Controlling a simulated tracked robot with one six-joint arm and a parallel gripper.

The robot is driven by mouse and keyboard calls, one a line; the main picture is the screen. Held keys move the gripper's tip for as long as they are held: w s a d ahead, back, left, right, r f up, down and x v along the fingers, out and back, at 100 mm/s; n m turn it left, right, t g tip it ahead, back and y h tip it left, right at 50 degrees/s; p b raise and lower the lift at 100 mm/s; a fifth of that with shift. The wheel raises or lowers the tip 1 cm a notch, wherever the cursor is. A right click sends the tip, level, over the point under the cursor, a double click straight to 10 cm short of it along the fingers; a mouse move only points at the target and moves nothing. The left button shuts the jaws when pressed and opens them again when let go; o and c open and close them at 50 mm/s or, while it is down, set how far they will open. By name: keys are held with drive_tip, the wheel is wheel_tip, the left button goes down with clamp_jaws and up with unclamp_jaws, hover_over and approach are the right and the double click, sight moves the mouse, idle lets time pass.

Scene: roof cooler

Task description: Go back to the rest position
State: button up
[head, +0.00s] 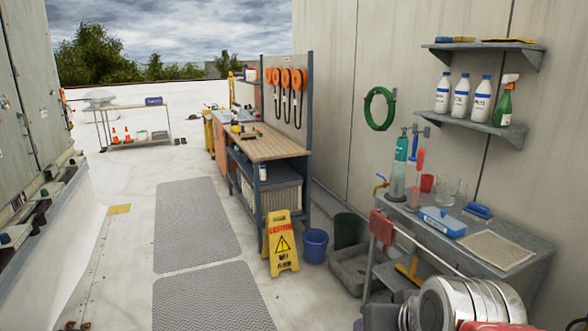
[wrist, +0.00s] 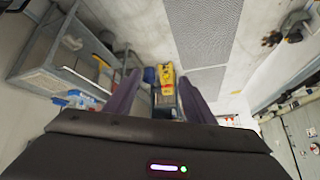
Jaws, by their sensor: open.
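The same sign (head: 281,243) stands upright on the floor in the head view, in front of the workbench (head: 265,146).
A blue bucket (head: 314,244) stands beside the sign. A wall bench (head: 525,262) with bottles, jugs and a blue box is at the right. Grey mats (head: 195,222) lie on open floor. Tall cabinets (head: 28,85) line the left.

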drive_tip(key=s+f+g, duration=0.2)
drive_tip(key=s+f, duration=0.2)
drive_tip(key=s, duration=0.4)
drive_tip(key=shift+d+n+h, duration=0.3)
drive_tip(key=shift+d, duration=0.05)
drive_tip(key=shift+f, duration=0.1)
drive_tip(key=shift+c, duration=0.2)
